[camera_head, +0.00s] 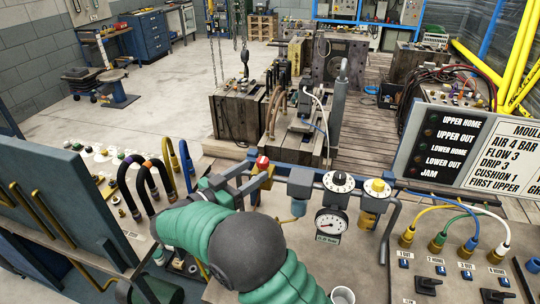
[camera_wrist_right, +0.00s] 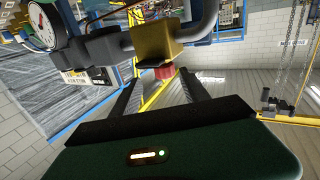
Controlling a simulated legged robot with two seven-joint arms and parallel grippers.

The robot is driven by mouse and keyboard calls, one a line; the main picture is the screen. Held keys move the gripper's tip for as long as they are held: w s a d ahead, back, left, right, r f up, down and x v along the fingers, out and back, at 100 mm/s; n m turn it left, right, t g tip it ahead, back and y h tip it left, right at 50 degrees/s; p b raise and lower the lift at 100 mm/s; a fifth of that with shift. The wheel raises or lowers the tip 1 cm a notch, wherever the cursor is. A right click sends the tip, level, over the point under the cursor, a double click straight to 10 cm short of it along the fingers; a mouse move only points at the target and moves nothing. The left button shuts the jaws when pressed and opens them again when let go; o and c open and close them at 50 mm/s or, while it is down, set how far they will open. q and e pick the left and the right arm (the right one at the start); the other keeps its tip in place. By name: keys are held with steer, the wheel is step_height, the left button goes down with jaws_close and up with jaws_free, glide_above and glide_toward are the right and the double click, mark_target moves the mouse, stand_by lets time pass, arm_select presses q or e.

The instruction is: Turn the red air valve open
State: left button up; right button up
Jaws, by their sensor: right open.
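The red air valve (camera_head: 262,163) is a red knob on a yellow body, at the left end of a grey pipe assembly in the head view. In the right wrist view the red knob (camera_wrist_right: 157,71) shows under the yellow body (camera_wrist_right: 160,40), upside down, between the far ends of my fingers. My right gripper (camera_head: 248,182) is at the valve, its jaws open; it also shows in the right wrist view (camera_wrist_right: 160,84). I cannot tell whether the fingers touch the knob. My green right arm hides part of the bench. My left gripper is not in view.
Right of the valve stand a pressure gauge (camera_head: 331,222), a black-topped dial (camera_head: 339,182) and a yellow-topped dial (camera_head: 377,188). Black hoses (camera_head: 130,185) and blue and yellow hoses (camera_head: 186,165) rise close on the left. A white cup (camera_head: 342,295) stands near the front edge.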

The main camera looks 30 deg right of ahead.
mark_target(263, 158)
steer(key=x, duration=0.2)
steer(key=w+x, duration=0.1)
steer(key=x, duration=0.1)
steer(key=shift+f, duration=0.1)
steer(key=shift+w+d+r, duration=0.3)
steer(key=shift+d+r, duration=0.05)
steer(key=shift+d, duration=0.3)
steer(key=shift+d+r, duration=0.15)
steer(key=shift+d, duration=0.1)
steer(key=x, duration=0.2)
steer(key=shift+d+f, duration=0.3)
steer(key=shift+d, duration=0.1)
steer(key=shift+d+f, duration=0.1)
steer(key=shift+d, duration=0.25)
steer(key=shift+c, duration=0.8)
steer(key=shift+a, duration=0.65)
steer(key=c, duration=0.7)
steer(key=shift+c, duration=1.3)
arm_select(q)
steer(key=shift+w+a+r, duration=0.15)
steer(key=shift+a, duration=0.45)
arm_select(e)
steer(key=shift+d, duration=0.1)
jaws_close()
